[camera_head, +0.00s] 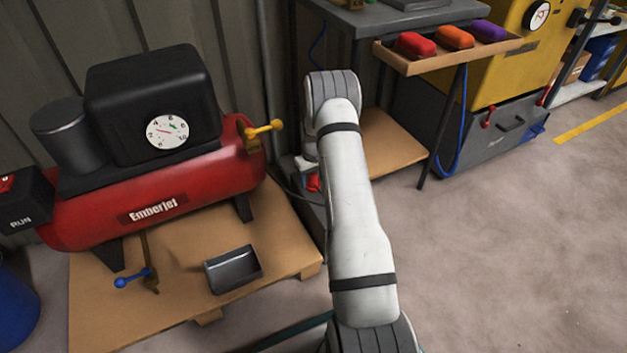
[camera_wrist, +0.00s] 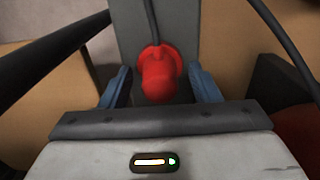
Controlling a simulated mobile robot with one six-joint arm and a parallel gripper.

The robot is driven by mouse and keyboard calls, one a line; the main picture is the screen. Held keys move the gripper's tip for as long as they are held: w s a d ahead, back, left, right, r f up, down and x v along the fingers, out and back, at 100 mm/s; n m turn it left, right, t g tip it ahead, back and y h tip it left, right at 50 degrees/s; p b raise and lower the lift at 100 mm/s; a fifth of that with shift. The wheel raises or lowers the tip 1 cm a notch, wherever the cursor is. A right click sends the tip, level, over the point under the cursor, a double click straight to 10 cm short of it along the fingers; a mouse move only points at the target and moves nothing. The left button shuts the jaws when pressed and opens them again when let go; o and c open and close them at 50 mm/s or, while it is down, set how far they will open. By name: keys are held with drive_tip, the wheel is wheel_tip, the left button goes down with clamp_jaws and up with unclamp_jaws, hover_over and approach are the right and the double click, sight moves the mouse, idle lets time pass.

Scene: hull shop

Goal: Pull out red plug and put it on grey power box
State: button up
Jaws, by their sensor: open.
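The red plug (camera_wrist: 158,82) shows in the middle of the wrist view, against the front of the grey power box (camera_wrist: 181,25). A dark cable runs along the box's grey face above the plug. My gripper (camera_wrist: 159,69) is open, with one blue finger on each side of the plug. A gap shows between the plug and each finger. In the head view a bit of the red plug (camera_head: 313,182) shows left of my arm. The grey power box (camera_head: 314,212) is mostly hidden behind my arm there, and my fingers are hidden.
A red compressor (camera_head: 200,183) stands on a wooden pallet (camera_head: 180,285) at the left. An open dark tray (camera_head: 233,270) lies on the pallet. A shelf (camera_head: 400,62) with coloured items is at the upper right. The floor at the right is clear.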

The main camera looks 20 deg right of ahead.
sight(313, 175)
drive_tip(key=shift+c, duration=0.4)
clamp_jaws()
idle(0.4)
drive_tip(key=shift+r, duration=0.15)
drive_tip(key=shift+r+p, duration=1.8)
drive_tip(key=shift+r, duration=1.1)
